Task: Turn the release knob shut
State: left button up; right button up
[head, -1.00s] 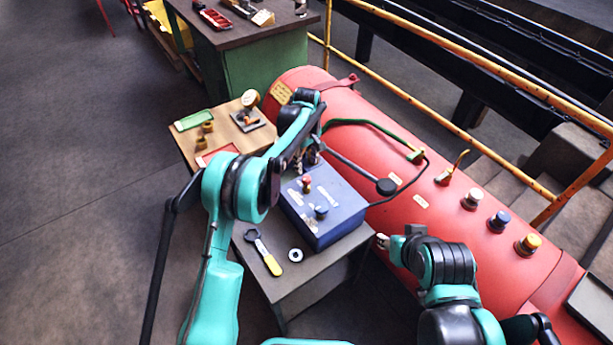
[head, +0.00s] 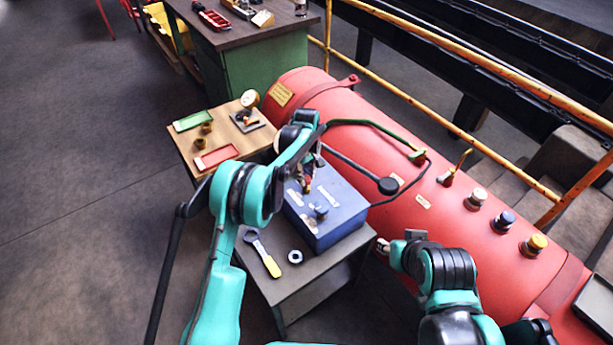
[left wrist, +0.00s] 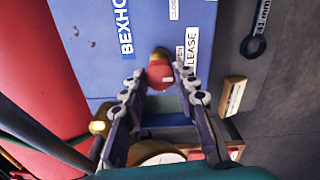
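The blue box (head: 340,222) stands on the small dark table beside the red boiler. A red knob (left wrist: 160,74) with a brass-coloured end sits on it, next to a label partly reading "LEASE". My left gripper (left wrist: 160,84) is open, with one fingertip on either side of the red knob. I cannot tell whether the fingers touch it. In the head view my left gripper (head: 306,175) is over the rear of the box, and its arm hides part of the knob. My right gripper (head: 384,246) is beside the boiler, right of the box; its fingers are too small to read.
A second, blue knob (head: 320,211) stands nearer the box's front. The red boiler (head: 440,200) with several capped fittings runs along the right. A wooden table (head: 236,138) holds trays and a gauge.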

pick_arm(q)
grip_shut()
jog(key=shift+m, duration=0.4)
jog(key=m, duration=0.2)
jog(key=shift+m+p, duration=0.3)
jog(key=shift+p, duration=0.1)
jog(key=m, duration=0.4)
jog(key=shift+m+p, duration=0.3)
jog(key=m, duration=0.5)
jog(key=shift+m+p, duration=0.4)
jog(key=shift+m, duration=2)
